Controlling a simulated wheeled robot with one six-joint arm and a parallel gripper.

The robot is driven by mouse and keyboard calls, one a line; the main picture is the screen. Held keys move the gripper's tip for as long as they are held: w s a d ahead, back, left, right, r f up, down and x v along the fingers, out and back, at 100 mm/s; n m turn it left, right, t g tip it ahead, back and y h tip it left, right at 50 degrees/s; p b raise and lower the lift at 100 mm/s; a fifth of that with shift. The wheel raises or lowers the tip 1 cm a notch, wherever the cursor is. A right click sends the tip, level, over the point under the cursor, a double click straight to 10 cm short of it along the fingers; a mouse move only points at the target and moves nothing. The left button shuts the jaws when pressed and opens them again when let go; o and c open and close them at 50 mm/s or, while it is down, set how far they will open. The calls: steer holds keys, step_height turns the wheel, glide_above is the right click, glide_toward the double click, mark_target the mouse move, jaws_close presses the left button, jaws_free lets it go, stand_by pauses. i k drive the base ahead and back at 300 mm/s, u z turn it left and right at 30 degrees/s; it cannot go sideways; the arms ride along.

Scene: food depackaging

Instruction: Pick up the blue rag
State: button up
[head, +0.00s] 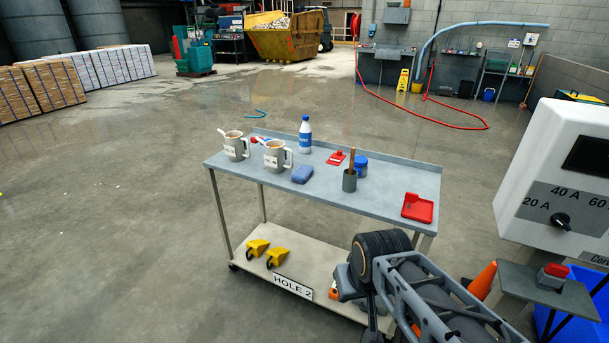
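A small rounded blue bundle (303,174), which looks like the blue rag, lies on the grey top of the cart (330,207) near its front edge. It is in front of the mugs and bottle, with nothing on top of it. My arm comes in from the lower right, in front of the cart's right end. My gripper (370,305) seems to hang at the arm's end, low by the lower shelf and well away from the bundle. Its fingers are too dark and overlapped to read.
Two mugs (275,158) stand left of the bundle. A blue-white bottle (305,134), a blue jar (361,167), a grey cup (349,181) and a red tray (417,208) share the top. A white control box (560,170) stands at right. Open floor lies left.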

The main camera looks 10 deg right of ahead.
mark_target(302, 173)
steer(key=u, duration=1.15)
steer(key=i, duration=3.15)
steer(key=z, duration=3.2)
